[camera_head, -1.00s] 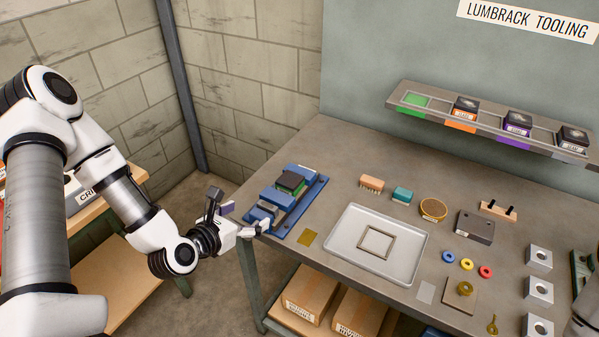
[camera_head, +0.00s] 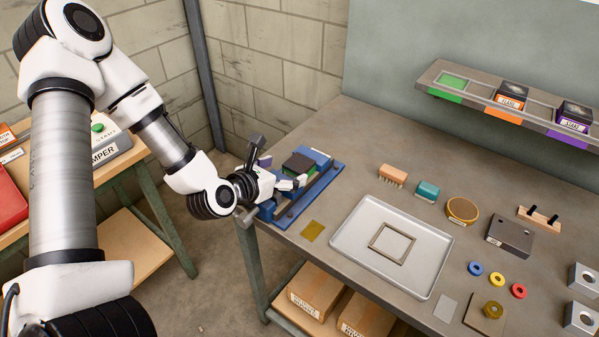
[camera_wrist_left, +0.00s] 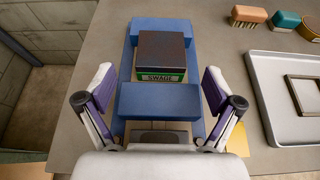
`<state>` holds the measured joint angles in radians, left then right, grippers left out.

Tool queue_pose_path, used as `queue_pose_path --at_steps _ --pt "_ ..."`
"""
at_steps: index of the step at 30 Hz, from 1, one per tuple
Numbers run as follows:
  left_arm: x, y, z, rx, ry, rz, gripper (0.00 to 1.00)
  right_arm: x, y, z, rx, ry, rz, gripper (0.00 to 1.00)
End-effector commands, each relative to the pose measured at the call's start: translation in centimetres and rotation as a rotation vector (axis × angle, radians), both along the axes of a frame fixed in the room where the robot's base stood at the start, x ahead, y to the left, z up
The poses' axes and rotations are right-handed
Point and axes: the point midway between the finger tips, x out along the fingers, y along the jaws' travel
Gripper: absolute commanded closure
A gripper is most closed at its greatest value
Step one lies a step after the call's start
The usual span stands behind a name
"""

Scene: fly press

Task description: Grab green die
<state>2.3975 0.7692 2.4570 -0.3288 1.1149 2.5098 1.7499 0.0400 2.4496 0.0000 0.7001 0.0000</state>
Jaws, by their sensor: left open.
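The green die (camera_wrist_left: 162,54) is a dark-topped block with a green band and a label reading SWAGE. It sits between the blue blocks of a blue fixture (camera_wrist_left: 155,103) at the table's left end. In the head view the die (camera_head: 297,163) is partly hidden behind my left gripper (camera_head: 290,183), which is at the near side of the blue fixture (camera_head: 322,187). In the left wrist view my left gripper (camera_wrist_left: 158,82) is open and empty. Its fingers stand on either side of the near blue block, short of the die. My right gripper is not in view.
A grey tray (camera_head: 345,240) with a square frame (camera_head: 377,235) lies right of the fixture. A wall rack (camera_head: 480,95) has an empty green-marked slot (camera_head: 453,82). Bare table lies behind the fixture.

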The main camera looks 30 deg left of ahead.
Motion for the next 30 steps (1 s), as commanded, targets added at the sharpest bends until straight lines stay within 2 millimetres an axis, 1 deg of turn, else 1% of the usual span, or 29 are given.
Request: queue_pose_path --at_steps 1,3,6,13,14,15,17,18,21,30 --pt "0.8 -0.2 -0.1 0.010 0.003 -0.005 0.08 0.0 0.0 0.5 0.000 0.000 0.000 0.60" --pt "1.9 -0.2 -0.5 0.008 0.002 -0.004 0.08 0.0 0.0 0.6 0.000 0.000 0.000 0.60" --pt "2.9 -0.3 -1.0 0.004 0.002 -0.003 0.08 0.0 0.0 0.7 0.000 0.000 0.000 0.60" --pt "3.1 -0.3 -1.1 -0.001 0.000 -0.001 0.08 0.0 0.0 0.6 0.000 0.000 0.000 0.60" --pt "3.1 -0.3 -1.1 0.000 0.000 -0.001 0.19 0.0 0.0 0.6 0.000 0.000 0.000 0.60" --pt "3.1 -0.3 -1.1 0.000 0.000 -0.001 0.33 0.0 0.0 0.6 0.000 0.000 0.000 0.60" --pt "3.1 -0.3 -1.1 0.000 0.000 -0.001 0.54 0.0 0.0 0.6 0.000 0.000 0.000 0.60" --pt "3.1 -0.3 -1.1 0.000 0.000 -0.001 0.69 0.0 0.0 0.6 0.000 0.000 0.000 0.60" --pt "3.1 -0.3 -1.1 0.000 0.000 -0.001 1.00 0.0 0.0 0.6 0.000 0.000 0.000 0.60" --pt "3.1 -0.3 -0.8 0.002 -0.004 -0.001 1.00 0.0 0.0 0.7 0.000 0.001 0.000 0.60"
